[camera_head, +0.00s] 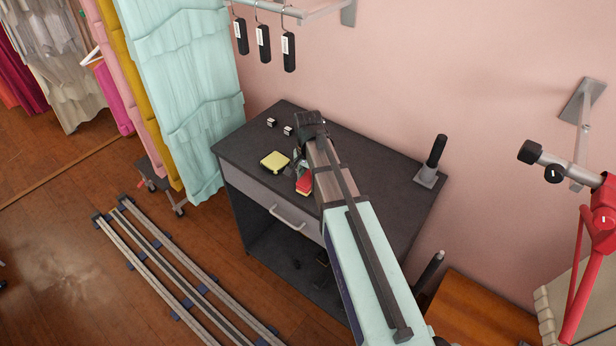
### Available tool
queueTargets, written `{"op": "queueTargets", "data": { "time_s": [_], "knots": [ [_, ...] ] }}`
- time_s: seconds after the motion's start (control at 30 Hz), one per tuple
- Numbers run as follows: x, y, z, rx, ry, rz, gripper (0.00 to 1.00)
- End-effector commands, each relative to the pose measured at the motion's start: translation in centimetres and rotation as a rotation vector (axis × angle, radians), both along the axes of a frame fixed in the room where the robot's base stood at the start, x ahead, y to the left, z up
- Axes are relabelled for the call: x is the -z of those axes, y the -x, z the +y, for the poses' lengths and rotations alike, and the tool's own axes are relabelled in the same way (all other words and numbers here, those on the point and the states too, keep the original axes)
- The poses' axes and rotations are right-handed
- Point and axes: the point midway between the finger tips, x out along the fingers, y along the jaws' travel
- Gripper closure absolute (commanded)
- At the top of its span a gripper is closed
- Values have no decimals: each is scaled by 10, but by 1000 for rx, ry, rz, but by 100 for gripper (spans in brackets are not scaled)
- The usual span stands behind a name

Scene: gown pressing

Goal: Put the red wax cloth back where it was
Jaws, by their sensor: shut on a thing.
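The red wax cloth (304,183) is a small red block with a yellowish lower edge, over the dark desk near its front edge. My gripper (298,172) points down at it and is shut on it. My arm hides the cloth's right side and part of the gripper. I cannot tell whether the cloth touches the desk top or is held just above it.
A yellow pad (275,161) lies just left of the gripper on the dark desk (375,165). Two small black-and-white blocks (288,131) lie behind it. A black upright handle on a grey base (427,178) stands at the desk's right. Mint fabric (185,90) hangs at left.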

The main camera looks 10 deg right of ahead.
Motion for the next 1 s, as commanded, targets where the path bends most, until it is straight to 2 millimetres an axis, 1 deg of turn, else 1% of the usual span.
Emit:
{"op": "queueTargets", "data": {
  "time_s": [0.47, 0.5, 0.53, 0.57, 1.0],
  "knots": [
    [8, 0, 0, 0, 0, 0, 94],
    [7, 0, 0, 0, 0, 0, 45],
    [7, 0, 0, 0, 0, 0, 34],
    [7, 0, 0, 0, 0, 0, 30],
    [9, 0, 0, 0, 0, -1, 30]
  ]
}}
